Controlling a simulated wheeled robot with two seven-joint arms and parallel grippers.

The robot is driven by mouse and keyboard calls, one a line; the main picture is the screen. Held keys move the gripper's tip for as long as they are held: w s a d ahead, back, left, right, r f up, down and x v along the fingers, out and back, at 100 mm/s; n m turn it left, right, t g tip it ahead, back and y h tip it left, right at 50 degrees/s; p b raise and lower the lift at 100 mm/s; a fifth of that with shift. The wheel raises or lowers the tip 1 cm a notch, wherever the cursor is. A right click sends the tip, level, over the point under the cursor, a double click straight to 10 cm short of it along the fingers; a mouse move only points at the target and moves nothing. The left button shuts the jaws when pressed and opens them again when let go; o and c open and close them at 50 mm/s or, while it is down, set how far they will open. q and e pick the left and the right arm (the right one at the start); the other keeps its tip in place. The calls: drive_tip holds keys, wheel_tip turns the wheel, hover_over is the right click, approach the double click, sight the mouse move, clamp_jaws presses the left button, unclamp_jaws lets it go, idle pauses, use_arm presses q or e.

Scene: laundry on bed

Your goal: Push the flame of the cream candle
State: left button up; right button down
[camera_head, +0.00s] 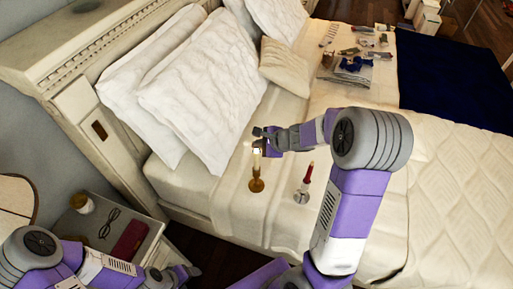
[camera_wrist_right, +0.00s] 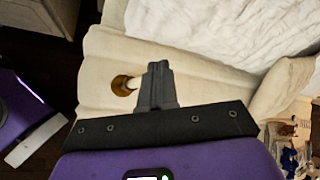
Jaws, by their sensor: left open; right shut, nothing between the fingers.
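The cream candle (camera_head: 256,163) stands upright in an amber holder (camera_head: 256,185) on the bed, with a bright flame (camera_head: 256,150) at its top. My right gripper (camera_head: 258,133) is shut and empty, close to the flame; I cannot tell whether it touches it. In the right wrist view the shut fingertips (camera_wrist_right: 158,68) show beside the cream candle (camera_wrist_right: 133,83) and its holder (camera_wrist_right: 120,86), with a small gap in the picture. My left gripper (camera_head: 190,271) is open, low beside the bed, away from the candle.
A red candle (camera_head: 308,174) in a clear or silvery holder stands right of the cream one. White pillows (camera_head: 200,95) lie behind. A nightstand (camera_head: 90,225) holds glasses (camera_head: 109,222), a jar (camera_head: 81,203) and a dark red item (camera_head: 130,240). Several small items lie farther back on the bed.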

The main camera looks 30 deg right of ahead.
drive_tip(key=shift+r+p, duration=0.7)
drive_tip(key=shift+r, duration=0.15)
wheel_tip(320, 180, up, 5)
drive_tip(key=p, duration=0.4)
idle(0.4)
drive_tip(key=shift+f, duration=0.1)
